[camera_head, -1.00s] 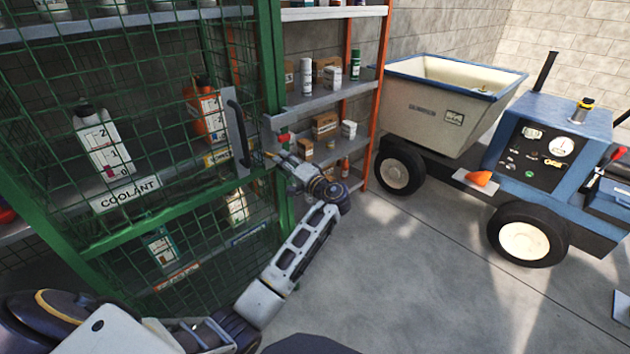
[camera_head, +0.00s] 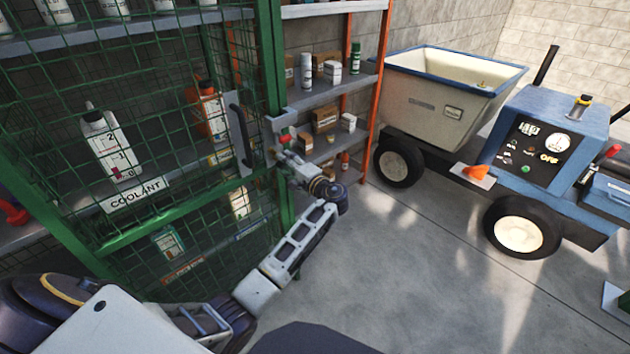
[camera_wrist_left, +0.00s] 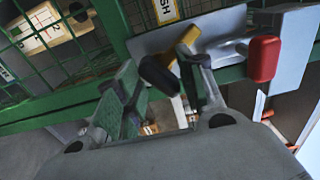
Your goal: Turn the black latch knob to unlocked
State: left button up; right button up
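The black latch knob (camera_wrist_left: 158,76) shows in the left wrist view as a short dark cylinder beside a yellow latch part (camera_wrist_left: 187,62). My left gripper (camera_wrist_left: 162,88) is open, its fingers on either side of the knob; I cannot tell whether either touches it. A red knob (camera_wrist_left: 264,58) sits to the right on a grey latch plate (camera_wrist_left: 222,38). In the head view my left gripper (camera_head: 277,157) is at the right edge of the green mesh door (camera_head: 150,228), just below the red knob (camera_head: 286,136). The black knob is not distinguishable there. My right gripper is not in view.
A dark door handle (camera_head: 239,136) stands left of the latch. Coolant bottles (camera_head: 107,145) are behind the mesh. An orange-posted shelf (camera_head: 345,90) with small goods stands right of the door. A blue-and-cream cart (camera_head: 450,95) is farther right. The floor between is clear.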

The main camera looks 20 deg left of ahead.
pick_arm(q)
jog(key=p+v, duration=0.1)
jog(key=v, duration=1.2)
jog(key=shift+d, duration=0.35)
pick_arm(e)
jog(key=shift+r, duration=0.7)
pick_arm(q)
jog(key=shift+o, duration=0.2)
jog(key=shift+s+f, duration=0.1)
jog(key=shift+s, duration=0.05)
